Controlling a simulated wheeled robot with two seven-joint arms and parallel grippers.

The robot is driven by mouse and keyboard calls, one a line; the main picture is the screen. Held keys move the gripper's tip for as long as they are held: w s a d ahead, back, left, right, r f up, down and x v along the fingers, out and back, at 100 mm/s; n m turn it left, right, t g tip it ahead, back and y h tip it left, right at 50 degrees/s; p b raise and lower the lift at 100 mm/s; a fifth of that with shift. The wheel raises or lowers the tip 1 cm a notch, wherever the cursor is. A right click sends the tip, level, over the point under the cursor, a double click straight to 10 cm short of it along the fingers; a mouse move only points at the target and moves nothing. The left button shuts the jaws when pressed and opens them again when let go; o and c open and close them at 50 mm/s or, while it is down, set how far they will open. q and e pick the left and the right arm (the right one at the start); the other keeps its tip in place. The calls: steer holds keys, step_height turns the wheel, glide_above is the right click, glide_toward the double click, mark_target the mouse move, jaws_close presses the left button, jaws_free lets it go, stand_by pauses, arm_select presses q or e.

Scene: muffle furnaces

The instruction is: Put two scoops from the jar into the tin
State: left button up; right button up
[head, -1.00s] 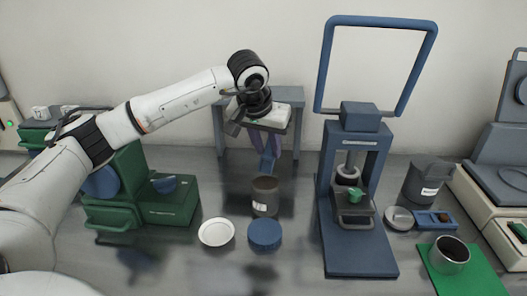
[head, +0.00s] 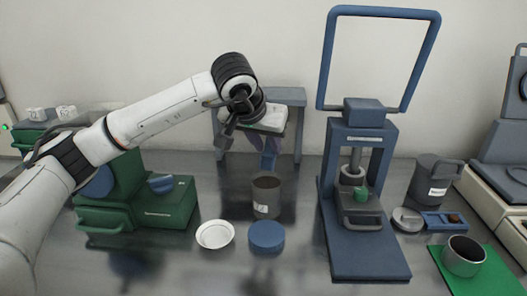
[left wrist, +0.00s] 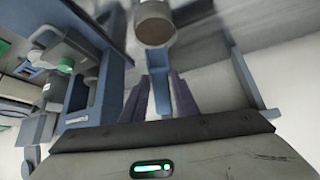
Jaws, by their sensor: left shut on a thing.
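My left gripper (head: 269,148) is shut on a blue scoop (head: 268,161), pointing down above the bench behind the jar. The left wrist view shows the blue scoop (left wrist: 160,97) between the two purple-grey fingers. The dark grey open jar (head: 265,198) with a white label stands upright in front of the scoop; its brownish round top (left wrist: 155,25) shows in the left wrist view. The scoop looks clear of the jar, and I cannot tell whether it holds anything. A shiny metal tin (head: 463,257) stands open on a green mat at the right. My right gripper is not in view.
A white dish (head: 215,235) and a blue round lid (head: 266,237) lie before the jar. A tall blue press (head: 365,240) stands between jar and tin. A dark grey labelled jug (head: 430,182) is behind the tin. Green equipment (head: 165,208) is at left.

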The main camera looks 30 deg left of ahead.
mark_target(268, 166)
arm_select(q)
steer(key=shift+s+d+t+b, duration=0.1)
steer(key=shift+s+t+b, duration=0.3)
steer(key=shift+b, duration=0.75)
steer(key=shift+w+f, duration=0.1)
steer(key=shift+f+b, duration=1.7)
steer(key=shift+f, duration=0.2)
steer(key=shift+f+b, duration=0.5)
steer(key=shift+f, duration=0.1)
steer(key=shift+f+b, duration=1)
steer(key=shift+f, duration=0.25)
steer(key=shift+s+f+b, duration=0.2)
steer(key=shift+f+b, duration=0.1)
steer(key=shift+f, duration=0.05)
steer(key=shift+f+g+p, duration=0.15)
steer(key=shift+g+p, duration=0.15)
steer(key=shift+p, duration=0.75)
steer(key=shift+w+g+p, duration=0.15)
steer(key=shift+g+p, duration=0.25)
steer(key=shift+p, duration=0.45)
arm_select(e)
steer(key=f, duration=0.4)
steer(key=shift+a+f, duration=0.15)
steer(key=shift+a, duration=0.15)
